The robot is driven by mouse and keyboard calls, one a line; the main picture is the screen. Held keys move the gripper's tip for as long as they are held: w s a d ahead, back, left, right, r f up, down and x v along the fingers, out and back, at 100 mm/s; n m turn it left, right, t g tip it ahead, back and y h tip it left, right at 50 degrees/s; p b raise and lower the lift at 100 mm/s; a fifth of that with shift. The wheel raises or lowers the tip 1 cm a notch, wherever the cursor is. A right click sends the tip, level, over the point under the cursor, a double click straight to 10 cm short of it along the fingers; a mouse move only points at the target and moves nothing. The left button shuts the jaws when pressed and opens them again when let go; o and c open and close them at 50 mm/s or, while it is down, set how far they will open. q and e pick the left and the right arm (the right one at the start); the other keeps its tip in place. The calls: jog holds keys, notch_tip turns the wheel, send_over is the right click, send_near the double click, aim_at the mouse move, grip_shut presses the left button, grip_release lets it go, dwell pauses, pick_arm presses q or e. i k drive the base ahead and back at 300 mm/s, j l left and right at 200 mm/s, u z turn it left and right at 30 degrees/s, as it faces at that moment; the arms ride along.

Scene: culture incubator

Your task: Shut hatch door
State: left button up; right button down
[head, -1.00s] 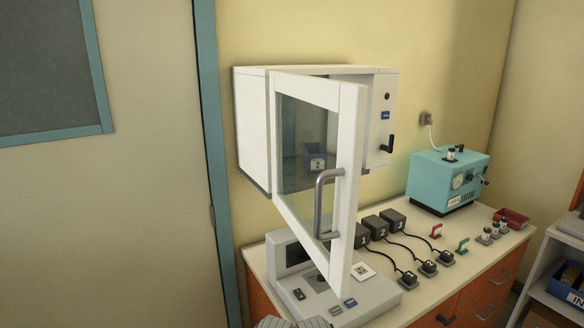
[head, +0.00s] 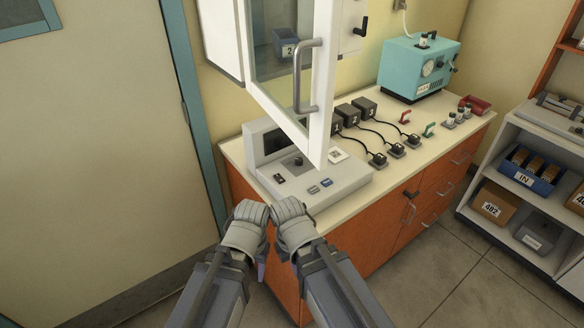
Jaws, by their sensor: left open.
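The top of the door is cut off by the picture edge. My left gripper (head: 252,212) is open, low in front of the counter and below the door, touching neither door nor handle. My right gripper (head: 287,210) is close beside it, also apart from the door; its jaws are not clear.
A grey instrument (head: 335,185) sits on the counter under the door. Black blocks (head: 364,108) with cables, a teal device (head: 418,68) and a red tray (head: 475,103) stand further right. A shelf (head: 520,205) with bins is at the right. Floor between is clear.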

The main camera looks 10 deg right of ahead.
aim_at(315, 144)
jog(key=k+j, duration=0.2)
jog(key=j, duration=0.25)
jog(key=k+j+z, duration=0.1)
jog(key=j, duration=0.3)
jog(key=k+j, duration=0.3)
jog(key=k+j+z, duration=0.15)
jog(key=j, duration=0.4)
jog(key=k, duration=0.1)
